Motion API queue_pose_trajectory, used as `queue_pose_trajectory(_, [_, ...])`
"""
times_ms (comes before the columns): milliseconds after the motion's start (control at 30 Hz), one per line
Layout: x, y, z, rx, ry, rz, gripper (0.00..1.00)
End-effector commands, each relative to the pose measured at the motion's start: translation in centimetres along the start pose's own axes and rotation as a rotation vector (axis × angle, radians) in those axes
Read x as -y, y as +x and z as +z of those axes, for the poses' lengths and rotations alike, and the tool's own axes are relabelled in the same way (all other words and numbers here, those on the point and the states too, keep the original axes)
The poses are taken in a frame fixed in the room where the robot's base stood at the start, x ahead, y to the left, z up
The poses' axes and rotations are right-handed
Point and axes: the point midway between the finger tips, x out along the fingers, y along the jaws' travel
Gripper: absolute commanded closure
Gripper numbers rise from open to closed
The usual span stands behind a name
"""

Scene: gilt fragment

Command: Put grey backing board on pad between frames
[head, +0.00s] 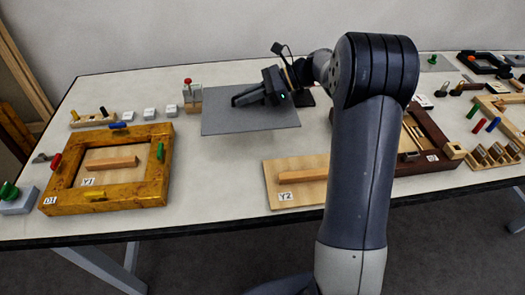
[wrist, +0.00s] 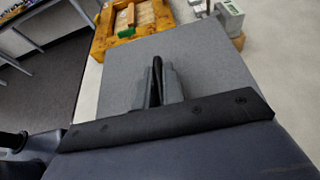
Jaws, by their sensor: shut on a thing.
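The grey backing board (head: 250,122) is a flat grey sheet in the head view, over the table between the gilt frame (head: 62,188) and the dark frame (head: 435,134). It fills the middle of the wrist view (wrist: 205,65). My gripper (head: 240,99) is shut on the board, near its middle; the fingers also show in the wrist view (wrist: 158,85). The board looks roughly level and slightly above the table, with a faint shadow below its front edge. I cannot make out the pad; the board or arm may hide it.
The gilt frame holds a panel with a wooden bar, marked Y1. A wooden panel marked Y2 (head: 272,186) lies in front of the board. My arm covers part of the right side.

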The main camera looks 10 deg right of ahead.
Motion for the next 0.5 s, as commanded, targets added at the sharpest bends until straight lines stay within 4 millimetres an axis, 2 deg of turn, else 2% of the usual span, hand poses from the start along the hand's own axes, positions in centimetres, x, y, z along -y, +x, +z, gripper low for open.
queue_pose_trajectory(133, [1.0, -0.1, -1.6, 0.0, 0.002, 0.001, 1.0])
queue_pose_trajectory(333, [1.0, 1.4, -5.1, 0.001, 0.005, 0.001, 1.0])
queue_pose_trajectory(500, [1.0, 2.0, -6.6, 0.001, 0.001, 0.001, 1.0])
